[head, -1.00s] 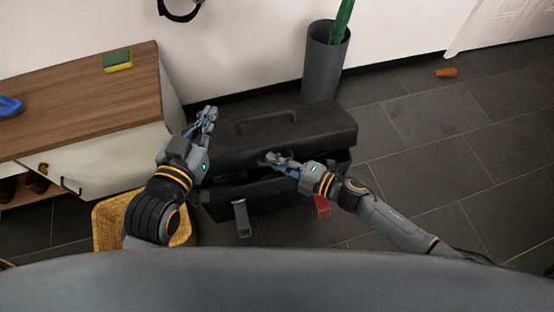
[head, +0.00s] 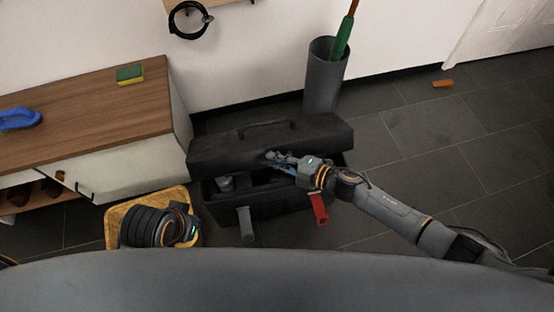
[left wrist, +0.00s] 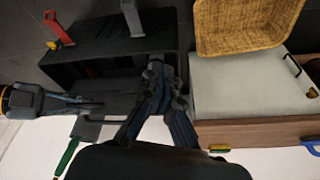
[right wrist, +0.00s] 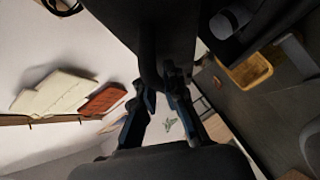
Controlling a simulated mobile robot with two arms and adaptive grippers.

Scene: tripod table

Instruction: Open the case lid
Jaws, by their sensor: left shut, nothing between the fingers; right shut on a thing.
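The black case (head: 262,203) stands on the floor, with a grey latch (head: 245,222) and a red latch (head: 318,208) hanging at its front. Its lid (head: 225,152) is partly raised and tilted, and the inside shows through the front gap. My right gripper (head: 276,158) is shut on the lid at its front edge; its fingers also show against the dark lid in the right wrist view (right wrist: 160,92). My left gripper is shut and empty; its fingertips (left wrist: 157,75) appear near the case in the left wrist view. In the head view its fingers are hidden behind my left wrist.
A wooden-topped cabinet (head: 90,110) stands left, with a sponge (head: 130,74) on top. A wicker basket (head: 120,215) is below my left wrist. A grey bin (head: 322,85) holding a green umbrella stands behind the case.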

